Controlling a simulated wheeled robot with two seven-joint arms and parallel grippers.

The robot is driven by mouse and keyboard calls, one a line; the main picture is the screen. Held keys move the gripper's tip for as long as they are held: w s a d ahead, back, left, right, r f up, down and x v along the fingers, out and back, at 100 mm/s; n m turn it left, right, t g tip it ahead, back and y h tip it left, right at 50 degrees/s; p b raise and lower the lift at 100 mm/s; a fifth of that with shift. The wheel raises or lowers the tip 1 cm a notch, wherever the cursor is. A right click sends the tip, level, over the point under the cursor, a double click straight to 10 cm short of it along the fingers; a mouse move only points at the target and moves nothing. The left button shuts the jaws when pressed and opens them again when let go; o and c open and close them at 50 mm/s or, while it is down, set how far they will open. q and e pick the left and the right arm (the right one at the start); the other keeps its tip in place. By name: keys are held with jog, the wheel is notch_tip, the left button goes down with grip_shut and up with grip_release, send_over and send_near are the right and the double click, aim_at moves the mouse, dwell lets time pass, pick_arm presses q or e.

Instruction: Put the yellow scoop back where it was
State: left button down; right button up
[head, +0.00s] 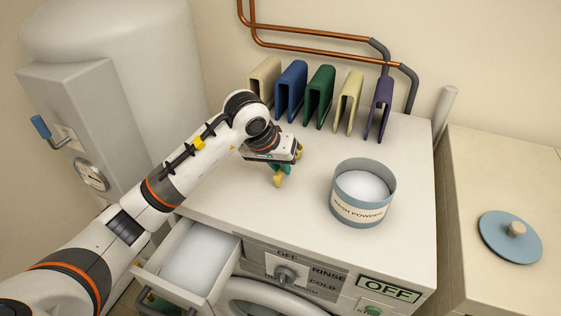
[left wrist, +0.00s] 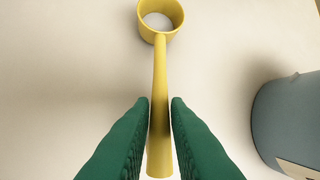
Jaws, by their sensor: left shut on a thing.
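The yellow scoop (head: 279,181) is over the washing machine's white top, left of the wash powder tub (head: 352,208). My left gripper (head: 279,169) is shut on its handle, and the arm hides much of the scoop in the head view. In the left wrist view the green fingers (left wrist: 160,110) lie on both sides of the handle, and the scoop's round cup (left wrist: 160,33) is beyond them with something pale inside. I cannot tell whether the scoop touches the top. The blue-grey tub is open and holds white powder. My right gripper is not in view.
Several coloured upright holders, including a green one (head: 319,96), stand along the back of the top. An open drawer (head: 150,281) with white contents juts out at the front left. A blue lid (head: 510,250) lies on the right-hand cabinet. The top's front middle is clear.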

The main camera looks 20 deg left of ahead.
pick_arm(q)
jog(key=shift+f, duration=0.25)
jog(key=shift+f, duration=0.15)
jog(key=c, duration=1.4)
grip_release()
